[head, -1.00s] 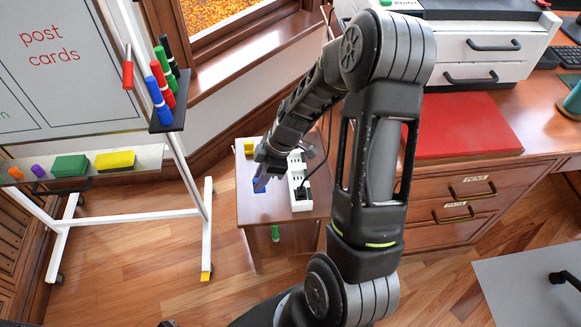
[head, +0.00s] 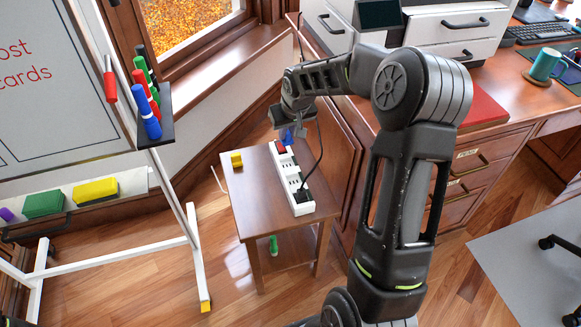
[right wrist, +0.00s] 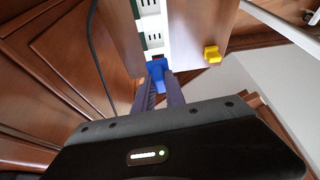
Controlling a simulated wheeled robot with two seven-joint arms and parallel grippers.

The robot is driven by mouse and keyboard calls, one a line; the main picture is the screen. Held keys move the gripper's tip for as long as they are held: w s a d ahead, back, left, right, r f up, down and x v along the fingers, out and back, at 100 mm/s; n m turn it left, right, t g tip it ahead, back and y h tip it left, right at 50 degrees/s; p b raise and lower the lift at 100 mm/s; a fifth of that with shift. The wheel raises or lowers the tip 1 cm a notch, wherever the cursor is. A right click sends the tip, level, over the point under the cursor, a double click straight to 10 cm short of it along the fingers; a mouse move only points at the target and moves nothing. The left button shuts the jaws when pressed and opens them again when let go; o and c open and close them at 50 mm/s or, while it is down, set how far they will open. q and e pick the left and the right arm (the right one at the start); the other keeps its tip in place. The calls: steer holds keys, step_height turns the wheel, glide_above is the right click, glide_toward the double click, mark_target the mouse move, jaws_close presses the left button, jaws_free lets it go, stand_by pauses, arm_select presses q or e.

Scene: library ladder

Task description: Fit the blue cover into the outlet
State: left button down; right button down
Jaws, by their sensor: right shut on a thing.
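The blue cover (head: 287,136) is held in my right gripper (head: 290,130), above the far end of the white power strip (head: 297,197). In the right wrist view the blue cover (right wrist: 157,70) sits between the two fingertips (right wrist: 159,84), with the strip (right wrist: 151,28) just beyond it. A red part (head: 281,147) shows on the strip's far end, close under the cover. I cannot tell whether the cover touches the strip. A black plug (head: 301,197) with a cord is in the strip's near end. My left gripper is not in view.
The strip lies on a small wooden side table (head: 252,190). A yellow cover (head: 236,159) stands at its far left, also in the right wrist view (right wrist: 212,54). A green piece (head: 273,245) is below the tabletop. A whiteboard stand (head: 190,235) is at left, a desk (head: 500,150) at right.

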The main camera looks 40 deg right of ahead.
mark_target(288, 143)
steer(key=shift+m, duration=0.4)
steer(key=shift+f, duration=0.1)
steer(key=shift+f+b, duration=0.55)
steer(key=shift+f, duration=2.5)
steer(key=shift+f+b, duration=0.4)
steer(key=shift+f, duration=1.5)
steer(key=shift+f, duration=0.1)
steer(key=c, duration=1.4)
jaws_free()
